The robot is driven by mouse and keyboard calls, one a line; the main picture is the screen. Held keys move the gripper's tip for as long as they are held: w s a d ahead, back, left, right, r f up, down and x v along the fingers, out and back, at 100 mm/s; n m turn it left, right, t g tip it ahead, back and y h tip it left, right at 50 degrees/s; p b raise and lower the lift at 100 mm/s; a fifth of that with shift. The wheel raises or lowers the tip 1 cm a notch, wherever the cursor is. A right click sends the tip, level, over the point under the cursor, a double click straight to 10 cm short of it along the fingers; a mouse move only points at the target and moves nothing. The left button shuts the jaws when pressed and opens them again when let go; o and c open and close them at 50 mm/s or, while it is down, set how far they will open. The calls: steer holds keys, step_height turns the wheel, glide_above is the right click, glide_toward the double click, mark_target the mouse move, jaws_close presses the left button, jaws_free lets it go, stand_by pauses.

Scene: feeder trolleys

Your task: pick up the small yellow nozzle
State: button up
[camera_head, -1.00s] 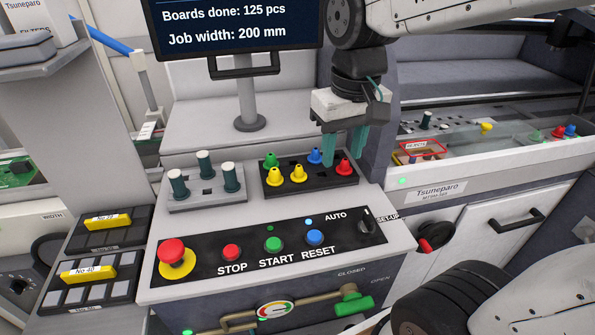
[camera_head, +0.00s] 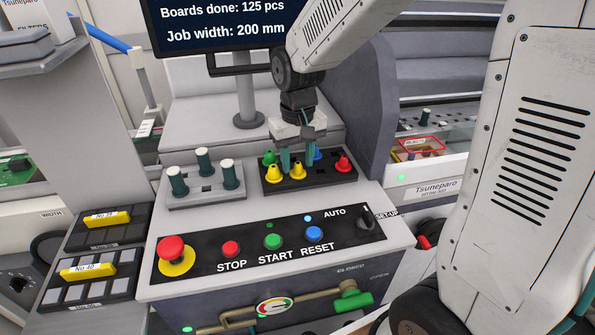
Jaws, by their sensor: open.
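A black holder (camera_head: 330,182) on the grey console carries several coloured nozzles. Two are yellow: a left one (camera_head: 273,173) at the front left, and a right one (camera_head: 298,171) near the holder's middle. I cannot clearly tell which is smaller. My gripper (camera_head: 297,163) points down over the holder, open, with its two green fingers apart. In the picture the right yellow nozzle shows between and just below the fingertips. I cannot tell whether the fingers stand around it or behind it.
A green nozzle (camera_head: 269,158) stands left of the fingers. A blue nozzle (camera_head: 318,155), partly hidden, and a red nozzle (camera_head: 342,162) stand right. A grey rack (camera_head: 207,197) with dark cylinders is to the left. The button panel (camera_head: 262,252) lies in front; the monitor post (camera_head: 246,95) stands behind.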

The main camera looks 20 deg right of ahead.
steer(key=shift+f, duration=0.85)
steer(key=c, duration=0.6)
steer(key=shift+c, duration=0.2)
steer(key=shift+r, duration=0.1)
steer(key=shift+r, duration=0.5)
steer(key=shift+s+r, duration=0.25)
steer(key=shift+r, duration=0.4)
steer(key=shift+s+r, duration=0.25)
steer(key=shift+r, duration=0.35)
steer(key=s+d+r, duration=0.1)
steer(key=s, duration=1.4)
steer(key=shift+d+r, duration=0.15)
steer(key=shift+d, duration=0.1)
